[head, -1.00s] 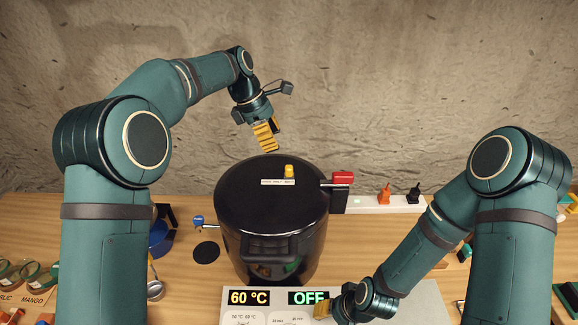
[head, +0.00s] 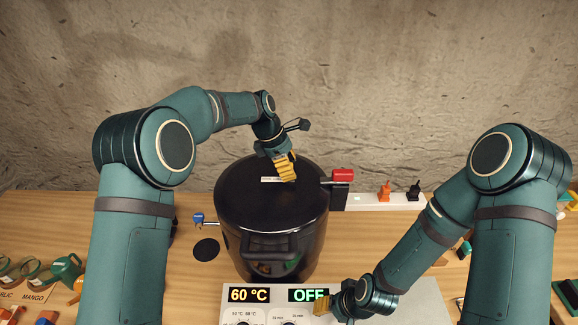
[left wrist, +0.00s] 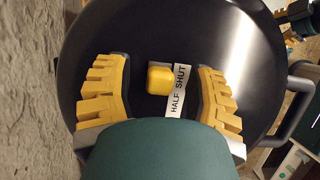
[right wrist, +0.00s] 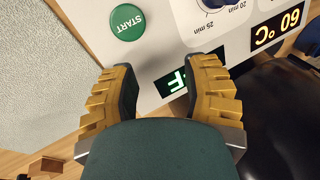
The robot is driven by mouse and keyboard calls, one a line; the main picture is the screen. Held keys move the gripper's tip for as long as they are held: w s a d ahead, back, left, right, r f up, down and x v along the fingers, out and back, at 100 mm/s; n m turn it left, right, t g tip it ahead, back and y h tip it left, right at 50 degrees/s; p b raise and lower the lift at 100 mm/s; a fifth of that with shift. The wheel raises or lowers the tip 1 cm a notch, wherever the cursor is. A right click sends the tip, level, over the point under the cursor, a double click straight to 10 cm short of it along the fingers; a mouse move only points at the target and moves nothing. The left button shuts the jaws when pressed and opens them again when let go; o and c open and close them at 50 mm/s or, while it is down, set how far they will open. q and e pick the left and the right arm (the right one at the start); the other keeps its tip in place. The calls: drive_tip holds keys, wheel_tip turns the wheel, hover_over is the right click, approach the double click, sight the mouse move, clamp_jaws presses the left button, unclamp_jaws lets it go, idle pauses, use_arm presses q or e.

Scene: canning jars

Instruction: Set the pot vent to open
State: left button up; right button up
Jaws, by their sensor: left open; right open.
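The black pot (head: 245,215) stands on the table behind the control panel. In the left wrist view its lid carries the yellow vent knob (left wrist: 160,79) beside a white label strip (left wrist: 178,92) reading "HALF" and "SHUT"; the rest of the strip is hidden. My left gripper (head: 287,172) is open above the lid, with its fingers on either side of the knob and a gap to each. In the head view it hides the knob. My right gripper (head: 322,304) is open and empty over the control panel, near the green START button (right wrist: 128,22).
The control panel (head: 232,296) shows 60 °C and OFF. A red-handled part (head: 343,175) sits at the pot's right rim. A white power strip (head: 365,203) with orange and black plugs lies behind right. A dark round disc (head: 206,249) lies left of the pot.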

sight(272, 174)
use_arm(q)
clamp_jaws()
drive_tip(key=a, duration=0.6)
drive_tip(key=shift+d, duration=0.15)
drive_tip(key=shift+f, duration=0.1)
unclamp_jaws()
